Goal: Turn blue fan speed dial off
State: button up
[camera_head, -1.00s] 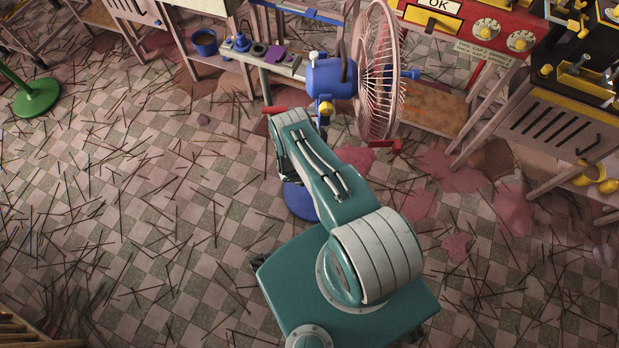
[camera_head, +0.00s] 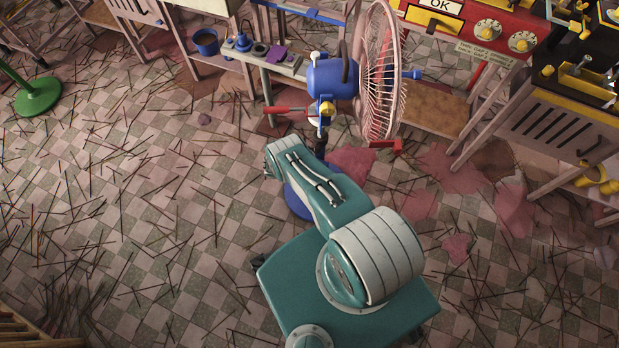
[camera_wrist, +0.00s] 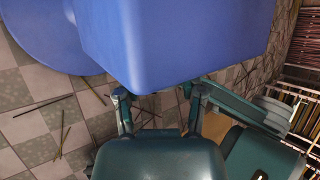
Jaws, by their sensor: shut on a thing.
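The blue fan (camera_head: 331,78) stands ahead of me in the head view, with a pale wire cage on its right side. Its round blue base (camera_head: 300,203) shows partly behind my arm. In the wrist view a large blue block (camera_wrist: 175,40) fills the upper middle, and a blue disc (camera_wrist: 40,30) lies at the upper left. My gripper (camera_wrist: 160,98) has its two fingers at the block's lower edge, one on each side. The block covers the fingertips. The gripper is shut on part of the blue fan. No dial markings are visible, and my arm hides the gripper in the head view.
A red panel (camera_head: 508,30) with dials stands at the upper right, beside a wooden stand (camera_head: 550,130). A bench (camera_head: 282,66) with small items is behind the fan. Thin sticks litter the tiled floor. A green stand (camera_head: 38,97) is at the far left.

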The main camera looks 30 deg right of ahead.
jog(key=shift+w+a, duration=0.1)
jog(key=shift+w, duration=0.2)
jog(key=o, duration=1.1)
jog(key=shift+o, duration=0.2)
jog(key=shift+s, duration=0.1)
jog(key=shift+r, duration=0.1)
jog(key=v, duration=1.1)
jog(key=shift+a+r, duration=0.2)
jog(key=shift+a, duration=0.15)
